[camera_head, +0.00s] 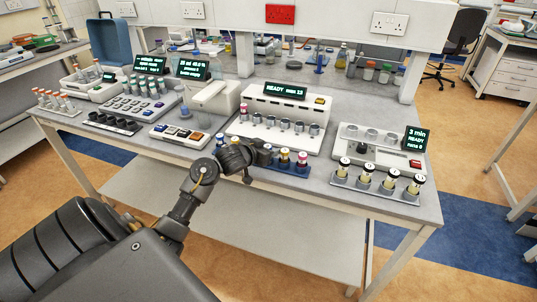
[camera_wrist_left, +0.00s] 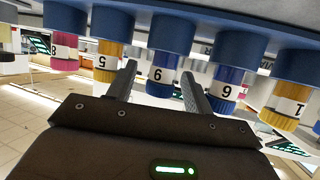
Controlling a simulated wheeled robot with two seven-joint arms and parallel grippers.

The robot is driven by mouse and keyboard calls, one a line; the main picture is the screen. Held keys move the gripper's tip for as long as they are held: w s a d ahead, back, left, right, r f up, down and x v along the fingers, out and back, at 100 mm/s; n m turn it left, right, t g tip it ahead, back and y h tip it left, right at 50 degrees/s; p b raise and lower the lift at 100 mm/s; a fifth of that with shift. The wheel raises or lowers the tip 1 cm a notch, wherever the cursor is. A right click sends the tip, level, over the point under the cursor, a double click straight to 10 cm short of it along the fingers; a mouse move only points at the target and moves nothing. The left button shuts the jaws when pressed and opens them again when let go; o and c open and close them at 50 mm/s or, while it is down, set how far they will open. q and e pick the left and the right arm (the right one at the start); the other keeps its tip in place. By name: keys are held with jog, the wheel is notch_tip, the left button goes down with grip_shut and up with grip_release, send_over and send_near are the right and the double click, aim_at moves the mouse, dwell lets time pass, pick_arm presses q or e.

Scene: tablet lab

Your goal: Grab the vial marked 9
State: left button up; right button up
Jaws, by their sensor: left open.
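The wrist view looks inverted: the blue rack (camera_wrist_left: 260,18) runs along its top, with vials hanging below. My left gripper (camera_head: 262,153) is open at the rack. In the wrist view its fingers (camera_wrist_left: 158,82) lie either side of a blue-capped vial (camera_wrist_left: 160,82) whose digit reads 9 as pictured. The neighbouring blue vial (camera_wrist_left: 228,84) reads 6 as pictured. A yellow vial (camera_wrist_left: 105,58) reads 5. In the head view the gripper hides the rack's middle. My right gripper is not in view.
Yellow (camera_head: 284,156) and pink (camera_head: 302,159) vials stand right of my gripper. A white machine marked READY (camera_head: 290,108) is behind the rack. A holder with several black-capped vials (camera_head: 366,176) stands to the right. Bare bench (camera_head: 318,185) lies in front.

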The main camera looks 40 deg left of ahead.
aim_at(266, 146)
pick_arm(q)
jog(key=shift+s, duration=0.1)
jog(key=shift+c, duration=0.6)
jog(key=c, duration=0.9)
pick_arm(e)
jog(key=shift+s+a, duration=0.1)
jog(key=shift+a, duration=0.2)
pick_arm(q)
jog(key=shift+r, duration=0.1)
